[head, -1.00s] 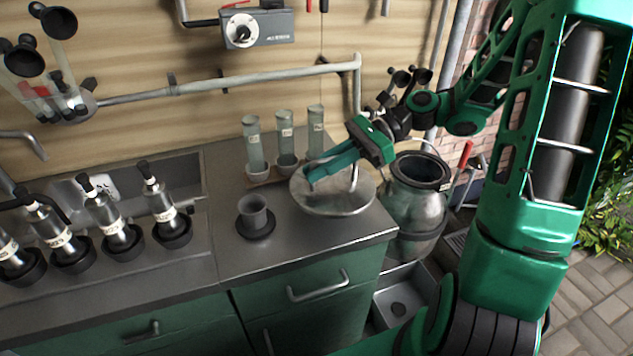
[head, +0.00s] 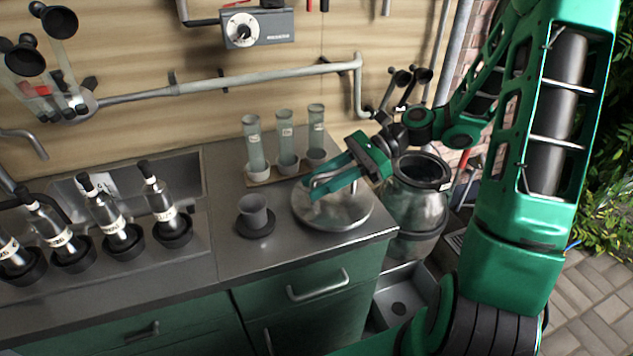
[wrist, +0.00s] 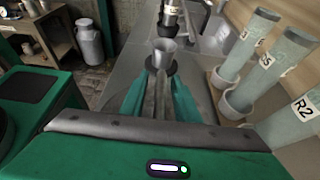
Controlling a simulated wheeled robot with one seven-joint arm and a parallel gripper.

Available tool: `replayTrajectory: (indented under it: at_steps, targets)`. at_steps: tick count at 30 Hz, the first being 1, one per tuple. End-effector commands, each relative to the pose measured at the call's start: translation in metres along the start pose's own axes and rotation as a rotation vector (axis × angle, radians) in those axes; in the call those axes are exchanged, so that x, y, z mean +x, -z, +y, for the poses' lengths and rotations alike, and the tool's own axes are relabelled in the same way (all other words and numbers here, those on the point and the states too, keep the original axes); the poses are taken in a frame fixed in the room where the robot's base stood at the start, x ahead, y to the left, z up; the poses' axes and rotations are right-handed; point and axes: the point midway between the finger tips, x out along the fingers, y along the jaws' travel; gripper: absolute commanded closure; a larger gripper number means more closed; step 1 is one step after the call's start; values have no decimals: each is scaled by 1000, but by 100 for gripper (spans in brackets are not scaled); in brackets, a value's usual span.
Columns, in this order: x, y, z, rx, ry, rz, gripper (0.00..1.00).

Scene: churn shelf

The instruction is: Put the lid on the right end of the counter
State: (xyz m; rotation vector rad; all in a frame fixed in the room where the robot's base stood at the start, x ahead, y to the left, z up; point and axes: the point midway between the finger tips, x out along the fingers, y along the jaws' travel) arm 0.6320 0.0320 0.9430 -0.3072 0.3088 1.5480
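The lid (head: 345,213) is a round metal disc with an arched handle. It lies flat on the right end of the counter (head: 282,248) in the head view, close to the front and right edges. My gripper (head: 325,182) is over the lid, with its green fingers spread on either side of the handle. In the wrist view my gripper (wrist: 158,100) shows a gap between its fingers with a grey strip in it. Most of the lid is hidden in that view.
A grey cup (head: 253,212) on a dark coaster stands left of the lid. A rack of tubes (head: 286,150) stands behind it. A metal churn (head: 415,205) stands just off the counter's right end. Several bottles (head: 163,205) line the left side.

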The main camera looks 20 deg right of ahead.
Motion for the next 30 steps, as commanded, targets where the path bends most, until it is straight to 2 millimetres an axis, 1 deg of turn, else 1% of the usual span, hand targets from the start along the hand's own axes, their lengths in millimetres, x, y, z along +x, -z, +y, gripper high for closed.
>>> replayTrajectory:
  at_steps: [7,10,14,21,24,27,30]
  targets:
    - [-2,-3,0,-1,0,1,71]
    - [-12,-2,-1,-1,4,-1,71]
    - [-34,-2,-1,-1,5,2,71]
    - [-83,-2,-1,-1,4,1,71]
    - [-99,-2,-1,0,3,1,71]
    - [-110,-2,-1,0,2,0,71]
    - [-118,-2,0,-1,1,0,71]
